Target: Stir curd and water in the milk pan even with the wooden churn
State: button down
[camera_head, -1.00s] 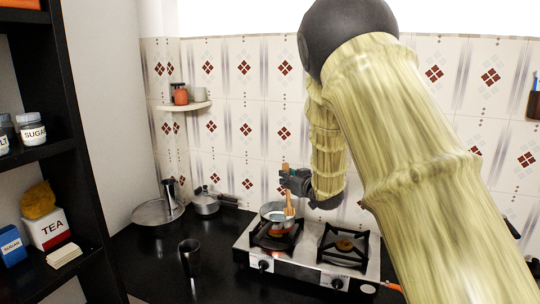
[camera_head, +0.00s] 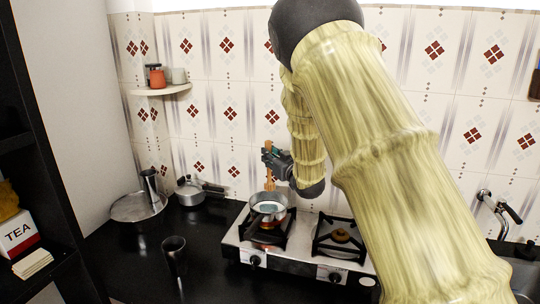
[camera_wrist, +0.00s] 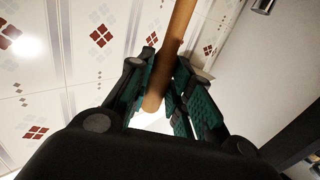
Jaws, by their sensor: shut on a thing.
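The milk pan (camera_head: 257,217) is a small metal pan on the left burner, with pale liquid in it. My gripper (camera_head: 270,154) is above and just behind the pan, shut on the upper part of the wooden churn (camera_head: 270,180). The churn hangs roughly upright. Its lower end shows at the pan's back rim; I cannot tell if it is above the pan or behind it. In the wrist view the churn's handle (camera_wrist: 172,55) passes between the green finger pads of my gripper (camera_wrist: 168,85). The pan is out of the wrist view.
The stove (camera_head: 300,255) has an orange glow under the pan and an empty right burner (camera_head: 340,236). A dark cup (camera_head: 174,255), a lidded pot (camera_head: 190,191) and a wide steel dish (camera_head: 135,207) stand left on the black counter. The tiled wall is close behind.

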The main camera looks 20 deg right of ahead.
aim_at(273, 186)
jog(key=f, duration=0.1)
jog(key=w+f, duration=0.1)
jog(key=f, duration=0.1)
jog(key=w+f+b, duration=0.1)
jog(key=shift+w+f, duration=0.25)
jog(key=shift+f, duration=0.15)
jog(key=shift+s+b, duration=0.45)
jog(key=shift+s, duration=0.25)
jog(key=f, duration=0.1)
jog(key=w+f+b, duration=0.1)
jog(key=f, duration=0.1)
jog(key=shift+s+f+b, duration=0.3)
jog(key=shift+f+b, duration=0.15)
jog(key=shift+b, duration=0.1)
jog(key=shift+w+f+b, duration=0.2)
jog(key=shift+f+b, duration=0.1)
jog(key=shift+f, duration=0.4)
jog(key=shift+f+b, duration=0.5)
jog(key=shift+f, duration=0.35)
jog(key=shift+d, duration=0.15)
